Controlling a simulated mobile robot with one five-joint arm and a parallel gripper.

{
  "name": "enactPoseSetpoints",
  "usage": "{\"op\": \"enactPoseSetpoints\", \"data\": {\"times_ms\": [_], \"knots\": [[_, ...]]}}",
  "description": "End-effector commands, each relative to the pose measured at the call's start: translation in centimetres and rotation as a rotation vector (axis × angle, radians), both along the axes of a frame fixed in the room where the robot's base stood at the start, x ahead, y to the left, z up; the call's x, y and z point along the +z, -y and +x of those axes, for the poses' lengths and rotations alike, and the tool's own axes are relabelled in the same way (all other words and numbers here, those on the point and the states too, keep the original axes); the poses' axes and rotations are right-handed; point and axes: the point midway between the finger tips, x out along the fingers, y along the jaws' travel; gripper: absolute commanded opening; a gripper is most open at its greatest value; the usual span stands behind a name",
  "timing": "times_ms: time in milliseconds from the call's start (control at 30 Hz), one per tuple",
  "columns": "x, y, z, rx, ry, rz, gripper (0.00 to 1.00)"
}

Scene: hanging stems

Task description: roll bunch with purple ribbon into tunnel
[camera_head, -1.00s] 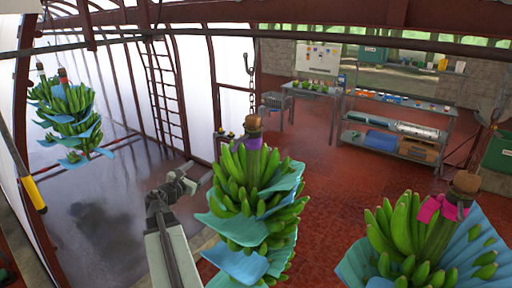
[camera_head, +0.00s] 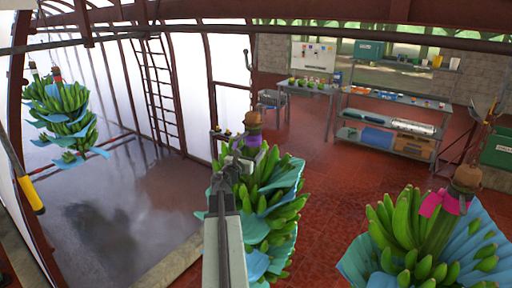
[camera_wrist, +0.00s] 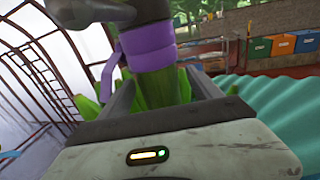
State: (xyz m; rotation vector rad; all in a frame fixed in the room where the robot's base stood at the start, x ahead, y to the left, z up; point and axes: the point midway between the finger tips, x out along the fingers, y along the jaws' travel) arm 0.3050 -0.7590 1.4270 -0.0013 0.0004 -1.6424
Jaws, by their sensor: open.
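The bunch with the purple ribbon (camera_head: 283,205) hangs right of centre, green fruit between blue sheets. Its purple ribbon (camera_wrist: 152,45) wraps the brown stem in the wrist view. My gripper (camera_wrist: 165,90) is open, with one finger on each side of the green upper part of the bunch, just below the ribbon. Contact cannot be told. In the head view my gripper (camera_head: 238,165) is at the bunch's upper left and covers part of it. The tunnel (camera_head: 115,195) appears to be the arched, pale-sheeted space at left, with a wet grey floor.
A bunch with a pink ribbon (camera_head: 425,235) hangs close at right. Bunches with a red ribbon (camera_head: 62,105) hang at far left. A shelf rack (camera_head: 395,115) and table (camera_head: 307,90) stand behind. Red floor between is clear. A ladder (camera_head: 160,90) rises at the tunnel side.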

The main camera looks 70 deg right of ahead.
Motion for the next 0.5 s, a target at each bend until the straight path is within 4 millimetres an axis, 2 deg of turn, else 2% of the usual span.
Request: {"op": "enactPoseSetpoints", "data": {"times_ms": [100,233,333,500], "knots": [[0.0,2.5,0.2,0.000,0.001,0.000,0.73],[0.0,4.7,0.2,0.004,0.001,0.000,0.73],[0.0,5.5,0.1,0.004,0.001,0.000,0.73],[0.0,5.5,0.1,0.005,0.001,0.000,0.73]]}}
